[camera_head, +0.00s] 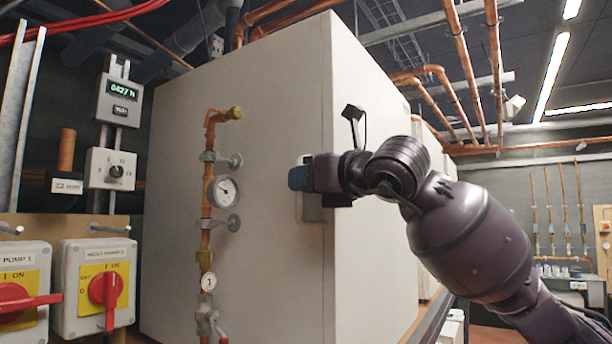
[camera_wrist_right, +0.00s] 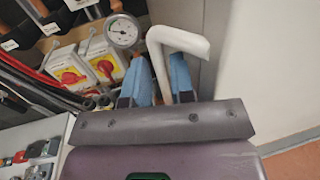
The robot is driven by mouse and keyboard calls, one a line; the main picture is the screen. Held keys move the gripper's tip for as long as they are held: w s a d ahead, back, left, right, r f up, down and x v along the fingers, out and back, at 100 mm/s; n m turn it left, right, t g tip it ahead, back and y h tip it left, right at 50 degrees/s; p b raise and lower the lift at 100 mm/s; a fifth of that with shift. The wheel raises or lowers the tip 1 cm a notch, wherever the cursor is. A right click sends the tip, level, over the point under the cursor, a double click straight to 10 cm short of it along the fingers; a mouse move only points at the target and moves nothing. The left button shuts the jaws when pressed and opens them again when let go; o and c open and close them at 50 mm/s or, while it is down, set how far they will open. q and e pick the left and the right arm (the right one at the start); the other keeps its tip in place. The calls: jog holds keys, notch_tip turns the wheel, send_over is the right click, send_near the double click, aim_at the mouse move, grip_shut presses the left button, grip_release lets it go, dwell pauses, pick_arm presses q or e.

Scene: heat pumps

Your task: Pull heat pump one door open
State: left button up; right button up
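The heat pump (camera_head: 265,130) is a large white cabinet in the middle of the head view. Its front face looks flush, with no visible gap at the door. My right gripper (camera_head: 303,177) is at the right edge of this front face, over a small grey latch plate (camera_head: 311,208). In the right wrist view a white bent handle (camera_wrist_right: 158,58) runs between the two blue fingertips of my right gripper (camera_wrist_right: 160,78). The fingers sit close against both sides of the handle and look shut on it. In the head view my gripper hides the handle. My left gripper is not in view.
A copper pipe with a gauge (camera_head: 222,190) and valves stands before the cabinet's front. Switch boxes with red handles (camera_head: 106,287) are at the lower left. Copper pipes (camera_head: 430,75) run overhead. The floor at right shows some clear room.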

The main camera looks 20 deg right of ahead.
grip_shut()
jog(key=shift+s, duration=0.1)
dwell(0.3)
